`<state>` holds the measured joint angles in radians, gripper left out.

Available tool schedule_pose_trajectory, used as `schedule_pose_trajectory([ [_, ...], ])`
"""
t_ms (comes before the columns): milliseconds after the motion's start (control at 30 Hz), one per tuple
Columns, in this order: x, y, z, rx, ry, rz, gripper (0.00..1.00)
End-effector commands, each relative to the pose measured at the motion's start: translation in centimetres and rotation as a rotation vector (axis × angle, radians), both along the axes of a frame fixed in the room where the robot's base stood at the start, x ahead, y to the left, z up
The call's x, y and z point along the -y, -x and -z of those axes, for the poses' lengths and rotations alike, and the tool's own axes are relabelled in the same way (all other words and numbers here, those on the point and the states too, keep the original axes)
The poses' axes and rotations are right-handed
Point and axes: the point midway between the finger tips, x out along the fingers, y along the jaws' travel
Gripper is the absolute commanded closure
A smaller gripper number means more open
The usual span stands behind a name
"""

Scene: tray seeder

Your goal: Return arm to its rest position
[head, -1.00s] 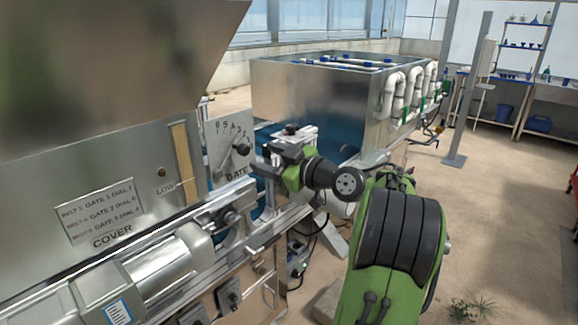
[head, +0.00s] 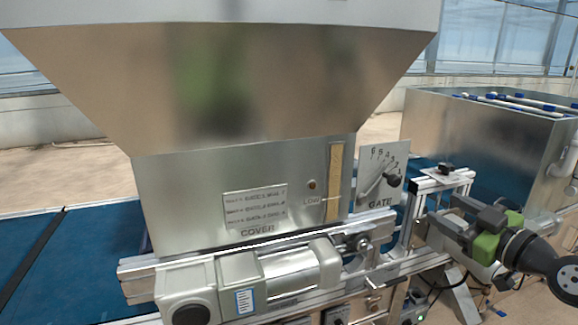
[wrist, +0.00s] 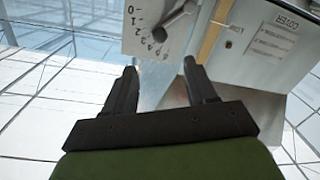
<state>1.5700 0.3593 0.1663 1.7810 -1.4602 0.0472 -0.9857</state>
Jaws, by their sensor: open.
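My gripper (head: 442,213) is in the head view, right of the gate dial plate (head: 370,162) and a little lower than it. The wrist view shows my gripper (wrist: 160,68) with its two dark fingers apart and nothing between them. The dial's black knob (head: 393,180) is apart from the fingers. The dial plate also shows at the top of the wrist view (wrist: 140,30), upside down. My green and black wrist reaches in from the right edge of the head view; the rest of the arm is out of frame.
A large metal hopper (head: 240,90) with a cover label (head: 256,205) fills the middle. A rail and motor housing (head: 290,272) run below it. A blue belt (head: 95,250) is at left. A metal tank (head: 470,135) with pipes stands behind my gripper.

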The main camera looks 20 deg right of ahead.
Motion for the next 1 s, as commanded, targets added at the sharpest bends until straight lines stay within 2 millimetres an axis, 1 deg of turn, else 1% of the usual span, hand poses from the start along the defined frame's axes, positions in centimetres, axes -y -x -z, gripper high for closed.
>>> schedule_pose_trajectory([
  [67,-0.6,-0.4,-0.1,-0.014,-0.002,-0.008,0.43],
  [133,-2.5,-1.8,-0.1,-0.068,-0.012,-0.034,0.43],
  [167,-3.8,-2.6,0.0,-0.106,-0.022,-0.048,0.43],
  [200,-6.0,-3.8,0.1,-0.171,-0.033,-0.068,0.43],
  [267,-10.0,-5.3,0.4,-0.291,-0.050,-0.092,0.43],
  [300,-12.7,-5.7,0.7,-0.372,-0.063,-0.100,0.43],
  [367,-16.6,-5.7,1.0,-0.490,-0.078,-0.098,0.43],
  [400,-19.0,-5.1,1.3,-0.564,-0.088,-0.088,0.43],
  [467,-22.5,-3.6,1.5,-0.670,-0.102,-0.060,0.43],
  [500,-24.6,-2.1,1.5,-0.733,-0.112,-0.034,0.43],
  [567,-27.0,0.7,1.6,-0.817,-0.132,0.017,0.43],
  [600,-28.3,2.8,1.6,-0.863,-0.148,0.056,0.43],
  [633,-29.1,4.5,1.7,-0.895,-0.164,0.087,0.43],
  [667,-29.6,6.2,1.7,-0.923,-0.181,0.118,0.43],
  [700,-30.0,8.3,1.8,-0.953,-0.206,0.158,0.43],
  [800,-30.0,12.5,2.3,-1.007,-0.269,0.244,0.43],
  [900,-29.6,14.7,2.8,-1.034,-0.313,0.294,0.43],
  [1000,-29.4,15.3,3.2,-1.044,-0.327,0.314,0.43],
])
